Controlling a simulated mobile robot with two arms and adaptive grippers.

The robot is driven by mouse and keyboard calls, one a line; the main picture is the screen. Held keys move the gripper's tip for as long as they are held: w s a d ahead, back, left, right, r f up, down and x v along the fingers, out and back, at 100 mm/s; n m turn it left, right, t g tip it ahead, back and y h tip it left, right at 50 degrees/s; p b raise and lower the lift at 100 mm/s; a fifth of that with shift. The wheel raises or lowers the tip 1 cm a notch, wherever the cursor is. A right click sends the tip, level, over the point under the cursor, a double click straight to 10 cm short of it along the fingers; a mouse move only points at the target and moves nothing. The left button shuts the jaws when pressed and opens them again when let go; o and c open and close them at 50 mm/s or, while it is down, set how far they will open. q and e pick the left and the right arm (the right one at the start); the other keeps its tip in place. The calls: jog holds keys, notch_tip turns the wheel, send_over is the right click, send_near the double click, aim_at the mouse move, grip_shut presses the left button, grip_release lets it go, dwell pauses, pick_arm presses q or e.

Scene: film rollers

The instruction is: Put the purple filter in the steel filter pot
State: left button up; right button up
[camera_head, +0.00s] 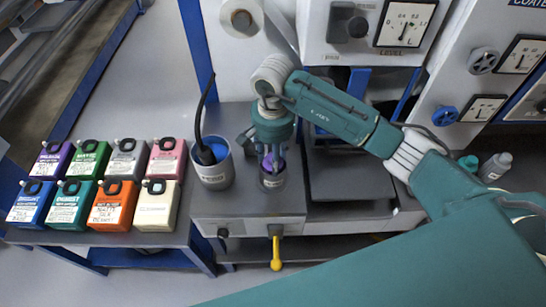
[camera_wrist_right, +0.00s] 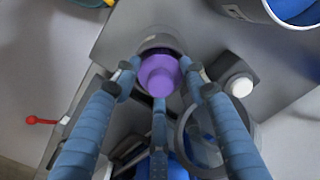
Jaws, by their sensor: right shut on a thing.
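The purple filter (camera_wrist_right: 160,75) sits between the fingers of my right gripper (camera_head: 271,158) in the right wrist view. A sliver of the purple filter (camera_head: 266,163) shows between the fingers in the head view. The steel filter pot (camera_head: 272,182), a small grey cup with a label, stands on the grey counter directly below the fingers. Its rim (camera_wrist_right: 158,40) shows just behind the filter in the wrist view. The filter overlaps the pot's mouth; I cannot tell how far inside it is. My right gripper is shut on the filter. My left gripper is not in view.
A larger steel pot (camera_head: 213,172) with blue contents and a black cable stands just left. Several coloured canisters (camera_head: 113,203) stand on a bench further left. A yellow handle (camera_head: 276,254) hangs at the counter front. Machine panels with gauges (camera_head: 404,24) rise behind.

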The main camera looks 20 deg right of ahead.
jog(key=shift+f, duration=0.2)
jog(key=o, duration=1.5)
jog(key=shift+r, duration=0.1)
jog(key=shift+r, duration=0.1)
jog(key=shift+r, duration=0.2)
notch_tip(320, 180, up, 12)
jog(key=b, duration=0.3)
jog(key=shift+f, duration=0.15)
